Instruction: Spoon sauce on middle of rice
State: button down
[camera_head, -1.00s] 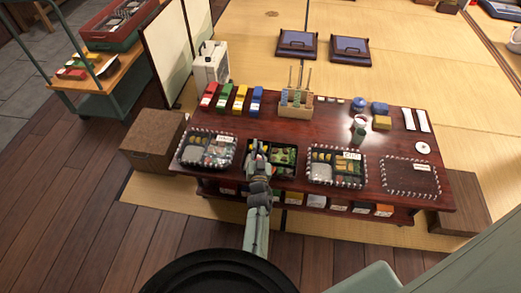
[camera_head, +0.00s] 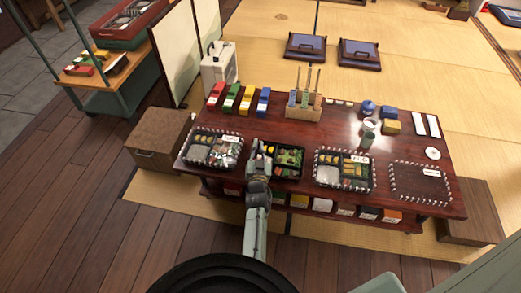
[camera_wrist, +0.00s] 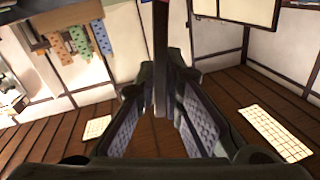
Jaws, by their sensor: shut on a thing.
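My gripper (camera_head: 262,152) is at the front of the low table, over the left part of the second lunch box (camera_head: 290,160). In the wrist view its fingers are shut on a thin dark brown stick (camera_wrist: 161,50) that looks like a spoon handle. Its far end is out of view. The arm hides part of this box, so I cannot tell if rice shows there. Pale rice-like patches show in the left box (camera_head: 197,153) and the third box (camera_head: 328,174). I cannot make out any sauce.
A wooden rack (camera_head: 303,112) with upright sticks stands behind the boxes. Red, green, yellow and blue blocks stand at the back left. A green cup (camera_head: 366,141) and a blue pot (camera_head: 367,107) are to the right. An empty-looking mat (camera_head: 420,183) lies at the right end.

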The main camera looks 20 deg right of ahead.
jog(key=shift+w+a, duration=0.2)
jog(key=shift+a, duration=0.15)
jog(key=shift+w+d, duration=0.3)
dwell(0.9)
jog(key=shift+d+r, duration=0.1)
jog(key=shift+d, duration=0.05)
jog(key=shift+s+d+p, duration=0.45)
jog(key=shift+d+p, duration=0.1)
jog(key=shift+p, duration=0.45)
jog(key=shift+s+d, duration=0.15)
jog(key=shift+d+p, duration=0.1)
jog(key=shift+p, duration=0.25)
